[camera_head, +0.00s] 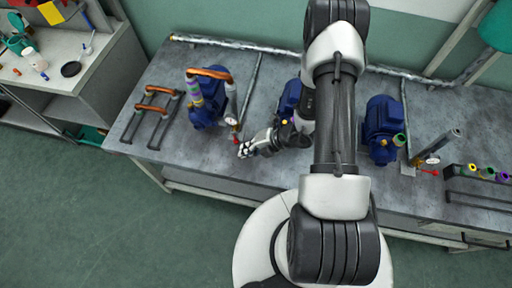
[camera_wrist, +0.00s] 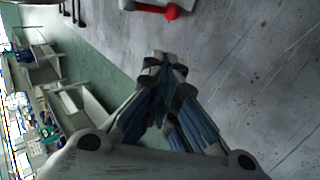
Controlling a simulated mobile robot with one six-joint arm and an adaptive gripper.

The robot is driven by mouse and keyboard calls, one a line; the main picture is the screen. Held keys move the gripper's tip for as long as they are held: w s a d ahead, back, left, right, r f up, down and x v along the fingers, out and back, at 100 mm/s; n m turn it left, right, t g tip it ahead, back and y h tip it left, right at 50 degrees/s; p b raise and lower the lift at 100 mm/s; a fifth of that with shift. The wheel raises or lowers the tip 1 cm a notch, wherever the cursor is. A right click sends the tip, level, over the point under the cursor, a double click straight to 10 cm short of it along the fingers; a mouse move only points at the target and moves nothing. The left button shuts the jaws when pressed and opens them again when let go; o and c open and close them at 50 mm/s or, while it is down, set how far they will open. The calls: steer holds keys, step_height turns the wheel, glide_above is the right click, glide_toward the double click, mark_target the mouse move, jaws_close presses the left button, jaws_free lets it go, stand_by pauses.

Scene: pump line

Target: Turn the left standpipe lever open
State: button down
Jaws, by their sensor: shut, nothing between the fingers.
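The left standpipe (camera_head: 247,88) is a grey upright pipe beside the left blue pump, with a small gauge (camera_head: 232,121) at its foot. Its red lever (camera_head: 236,140) sits just below the gauge. The lever's red knob also shows at the top edge of the wrist view (camera_wrist: 172,12), with only part of a pale body beside it. My gripper (camera_head: 243,150) is shut and empty, low over the bench near its front edge. It is just in front of the red lever and appears apart from it. The fingertips also show in the wrist view (camera_wrist: 164,58).
Blue pumps (camera_head: 204,108) stand on the grey bench (camera_head: 160,75). My arm hides part of the middle pump (camera_head: 289,98).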

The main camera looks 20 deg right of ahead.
mark_target(235, 138)
steer(key=shift+w+a+f+b, duration=0.15)
steer(key=shift+w+f+b, duration=0.1)
steer(key=shift+w+f, duration=0.65)
steer(key=shift+w+a+f+b, duration=0.2)
steer(key=shift+w+f, duration=0.35)
steer(key=shift+w, duration=0.5)
steer(key=shift+w+a+f+b, duration=0.15)
steer(key=shift+w+f+b, duration=0.2)
steer(key=shift+w+f, duration=0.1)
steer(key=shift+r, duration=0.2)
